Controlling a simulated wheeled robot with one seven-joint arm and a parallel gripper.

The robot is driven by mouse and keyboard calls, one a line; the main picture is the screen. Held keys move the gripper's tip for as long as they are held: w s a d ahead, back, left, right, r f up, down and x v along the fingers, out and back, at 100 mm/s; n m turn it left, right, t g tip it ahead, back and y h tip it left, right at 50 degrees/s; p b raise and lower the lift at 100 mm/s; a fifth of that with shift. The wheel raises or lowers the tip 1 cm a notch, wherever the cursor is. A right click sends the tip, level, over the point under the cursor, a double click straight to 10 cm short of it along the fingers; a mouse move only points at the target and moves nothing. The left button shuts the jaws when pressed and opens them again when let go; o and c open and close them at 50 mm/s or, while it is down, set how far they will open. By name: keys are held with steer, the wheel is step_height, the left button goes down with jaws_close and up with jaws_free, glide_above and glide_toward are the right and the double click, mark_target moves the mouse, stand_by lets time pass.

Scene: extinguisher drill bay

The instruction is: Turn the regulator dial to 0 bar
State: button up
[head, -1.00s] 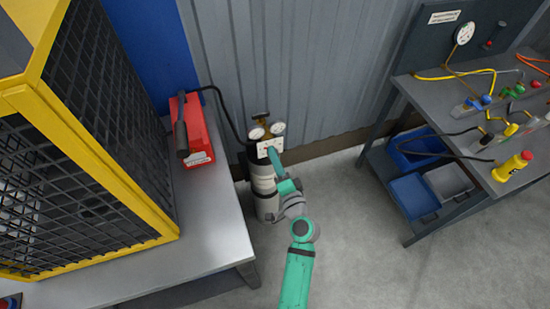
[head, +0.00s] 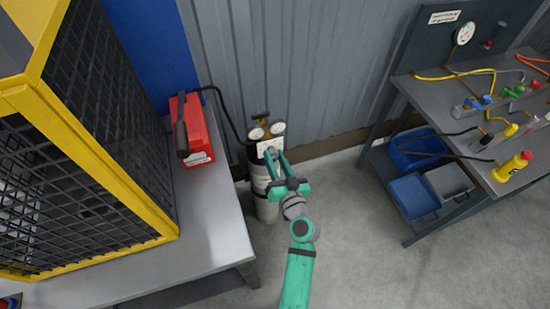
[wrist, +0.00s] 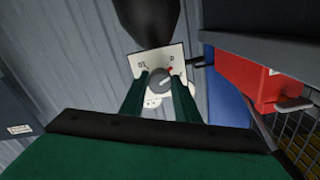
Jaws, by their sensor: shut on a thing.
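The regulator dial (wrist: 158,78) is a round grey knob with a light pointer mark on a white scale plate (wrist: 146,65), seen in the wrist view. A red mark shows on the plate at the knob's upper right; the scale figures are too small to read surely. My gripper (wrist: 157,87) is shut on the dial, one green finger on each side. In the head view my gripper (head: 272,156) reaches the regulator on top of the grey gas cylinder (head: 266,208). Two round gauges (head: 257,133) sit above the plate. The fingers hide the dial in the head view.
A red box (head: 198,128) stands on the grey bench (head: 215,228) at left, beside a yellow-framed mesh cage (head: 100,160). A corrugated wall (head: 330,60) is behind the cylinder. A workbench (head: 435,100) with blue bins below stands at right. The floor between is clear.

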steer(key=shift+f+n, duration=0.1)
steer(key=shift+n, duration=1.9)
steer(key=o, duration=1)
steer(key=shift+o, duration=0.2)
steer(key=v, duration=1.1)
